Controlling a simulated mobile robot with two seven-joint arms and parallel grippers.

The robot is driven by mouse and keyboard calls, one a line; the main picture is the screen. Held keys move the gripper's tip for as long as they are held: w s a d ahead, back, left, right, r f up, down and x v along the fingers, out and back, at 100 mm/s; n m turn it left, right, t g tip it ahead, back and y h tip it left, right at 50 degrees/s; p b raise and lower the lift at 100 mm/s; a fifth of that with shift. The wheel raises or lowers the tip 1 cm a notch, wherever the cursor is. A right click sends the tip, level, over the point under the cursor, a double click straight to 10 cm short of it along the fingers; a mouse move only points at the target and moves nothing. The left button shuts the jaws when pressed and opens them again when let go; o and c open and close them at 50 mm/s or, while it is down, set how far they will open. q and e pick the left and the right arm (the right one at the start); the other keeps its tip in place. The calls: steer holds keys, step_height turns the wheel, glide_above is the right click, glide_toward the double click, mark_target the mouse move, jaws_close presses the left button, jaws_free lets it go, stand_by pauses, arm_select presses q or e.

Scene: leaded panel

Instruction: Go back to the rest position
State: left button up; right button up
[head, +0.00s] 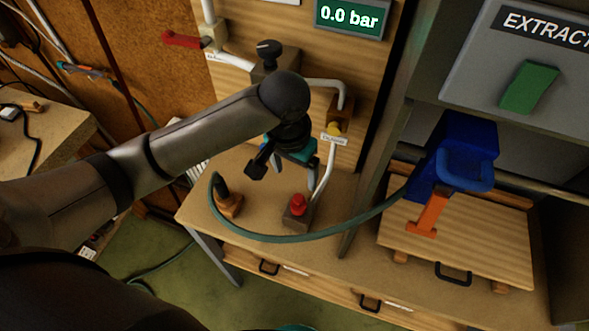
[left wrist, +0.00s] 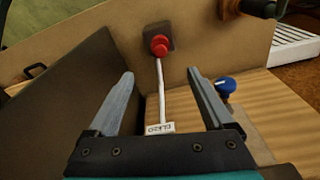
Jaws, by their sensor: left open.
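My left gripper (head: 282,177) hangs above the wooden bench at centre, with its arm coming in from the left. Its two fingers stand apart with nothing between them, which also shows in the left wrist view (left wrist: 162,76). A red knob (head: 298,204) on a brown base sits on the bench just below and right of the gripper, apart from it. The red knob also shows beyond the fingertips in the left wrist view (left wrist: 159,45), with a pale rod and a small white label (left wrist: 160,128). My right gripper is in neither view.
A green hose (head: 290,239) loops across the bench front from a brown fitting (head: 230,204) to the blue device (head: 464,160). A display (head: 350,18) reads 0.0 bar. Pipes and a black-knobbed valve (head: 270,58) stand close behind the gripper. A grey cabinet stands right.

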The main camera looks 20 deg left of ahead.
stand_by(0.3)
arm_select(q)
steer(key=s+d+f+m+t+h, duration=0.1)
steer(key=s+d+f+h, duration=0.15)
steer(key=s+d, duration=0.3)
steer(key=s+a+f+n+t+y, duration=0.1)
steer(key=s+a+f+n+y, duration=0.15)
steer(key=s+a, duration=0.8)
step_height(320, 180, down, 34)
steer(key=s+m+g+b, duration=0.1)
steer(key=s+b, duration=0.1)
steer(key=b, duration=1)
steer(key=s+f+b, duration=0.4)
steer(key=s+f, duration=0.1)
steer(key=f, duration=0.3)
steer(key=s+a+f+g+b, duration=0.1)
steer(key=s+f+b, duration=0.3)
steer(key=f, duration=0.4)
steer(key=s+a+f+b, duration=0.1)
steer(key=s+f+b, duration=0.2)
steer(key=s+f, duration=0.3)
step_height(320, 180, down, 3)
steer(key=shift+b, duration=0.4)
